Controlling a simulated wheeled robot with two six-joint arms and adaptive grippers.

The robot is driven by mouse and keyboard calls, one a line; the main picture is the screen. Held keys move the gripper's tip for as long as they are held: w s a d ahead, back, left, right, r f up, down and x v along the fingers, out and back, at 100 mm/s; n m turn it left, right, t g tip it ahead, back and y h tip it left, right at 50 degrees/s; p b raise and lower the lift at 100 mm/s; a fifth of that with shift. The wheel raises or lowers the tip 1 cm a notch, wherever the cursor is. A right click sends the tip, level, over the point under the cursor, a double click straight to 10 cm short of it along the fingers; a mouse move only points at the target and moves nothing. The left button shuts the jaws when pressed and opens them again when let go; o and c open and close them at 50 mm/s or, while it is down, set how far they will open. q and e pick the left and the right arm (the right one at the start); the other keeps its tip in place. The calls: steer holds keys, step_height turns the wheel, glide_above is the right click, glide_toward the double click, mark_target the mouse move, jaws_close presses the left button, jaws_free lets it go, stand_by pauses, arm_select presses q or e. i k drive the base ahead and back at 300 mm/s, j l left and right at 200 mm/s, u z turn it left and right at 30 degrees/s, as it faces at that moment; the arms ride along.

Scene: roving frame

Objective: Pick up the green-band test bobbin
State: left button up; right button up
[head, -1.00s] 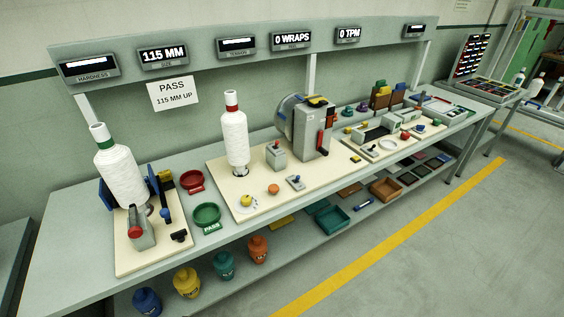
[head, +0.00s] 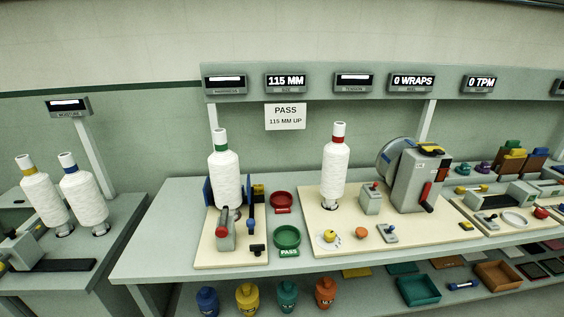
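The green-band test bobbin (head: 226,178) is a white wound bobbin with a green band near its top. It stands nearly upright on a cream board (head: 232,257) at the left end of the long bench, between blue side plates and behind a grey device with a red knob (head: 225,232). Neither of my grippers shows in the head view.
A red-band bobbin (head: 335,170) stands on the board to the right. Yellow-band (head: 43,192) and blue-band (head: 82,195) bobbins stand on a separate left bench. A red dish (head: 283,200) and green PASS dish (head: 287,237) lie between boards. Several coloured jars (head: 247,298) sit below.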

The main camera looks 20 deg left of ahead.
mark_target(223, 164)
steer(key=u, duration=1.2)
